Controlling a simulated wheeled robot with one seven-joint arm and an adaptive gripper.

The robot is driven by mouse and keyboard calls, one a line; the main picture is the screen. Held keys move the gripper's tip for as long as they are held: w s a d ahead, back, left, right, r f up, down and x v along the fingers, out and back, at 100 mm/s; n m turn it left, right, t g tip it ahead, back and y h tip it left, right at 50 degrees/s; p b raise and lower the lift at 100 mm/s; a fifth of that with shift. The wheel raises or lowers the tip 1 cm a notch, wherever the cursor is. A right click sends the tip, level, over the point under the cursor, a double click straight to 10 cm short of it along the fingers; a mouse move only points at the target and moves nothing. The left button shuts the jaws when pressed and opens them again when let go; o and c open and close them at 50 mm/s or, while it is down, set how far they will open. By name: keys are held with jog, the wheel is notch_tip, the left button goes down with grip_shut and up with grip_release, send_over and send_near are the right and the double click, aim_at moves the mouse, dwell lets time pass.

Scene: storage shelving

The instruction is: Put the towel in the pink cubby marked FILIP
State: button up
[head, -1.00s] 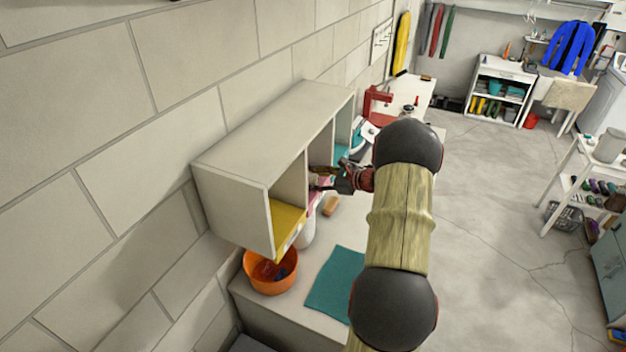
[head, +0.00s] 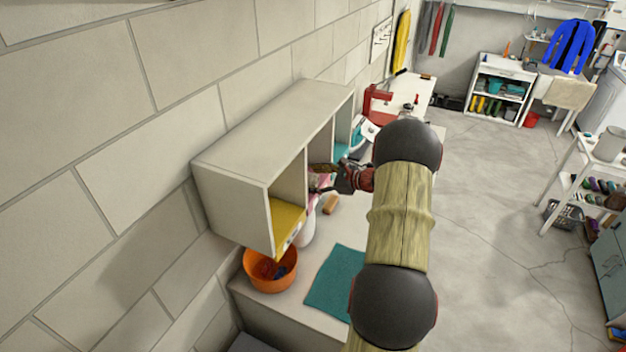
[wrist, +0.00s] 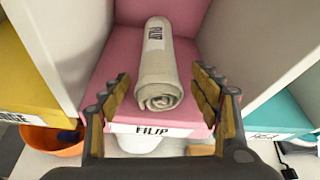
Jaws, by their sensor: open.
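The rolled beige towel (wrist: 158,75) lies in the pink cubby (wrist: 108,75) in the wrist view, its rolled end toward me and a name label on its upper part. The cubby's front label (wrist: 150,130) reads FILIP. My gripper (wrist: 165,90) is open, with one finger on each side of the towel's near end and visible gaps to it. In the head view my gripper (head: 325,180) is at the front of the middle cubby. The towel is hard to make out there.
A yellow cubby (wrist: 22,75) is on the left and a teal cubby (wrist: 280,115) on the right, with pale dividers between. Below stand an orange bowl (head: 270,270), a white container (head: 305,230) and a teal mat (head: 337,280) on the bench.

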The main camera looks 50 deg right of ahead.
jog(key=shift+r, duration=0.15)
jog(key=b+v, duration=0.1)
jog(key=v, duration=1.1)
jog(key=s+a+f+n+g+y+b, duration=0.1)
jog(key=s+a+f+n+g, duration=0.25)
jog(key=a, duration=0.35)
jog(key=s+a+f+n+g+y+b, duration=0.1)
jog(key=s+a+f+n+g, duration=0.3)
jog(key=a, duration=0.3)
jog(key=s+a+n+h+b, duration=0.1)
jog(key=a+n+b, duration=0.4)
jog(key=a, duration=0.6)
jog(key=s+a+r+n+h+b, duration=0.1)
jog(key=s+a+n+b, duration=0.3)
jog(key=a+n, duration=0.6)
jog(key=s+a+n+h+b, duration=0.2)
jog(key=a+n+b, duration=0.5)
jog(key=a, duration=0.7)
jog(key=shift+s+r+n, duration=0.25)
jog(key=shift+s+n, duration=0.15)
jog(key=shift+n, duration=0.25)
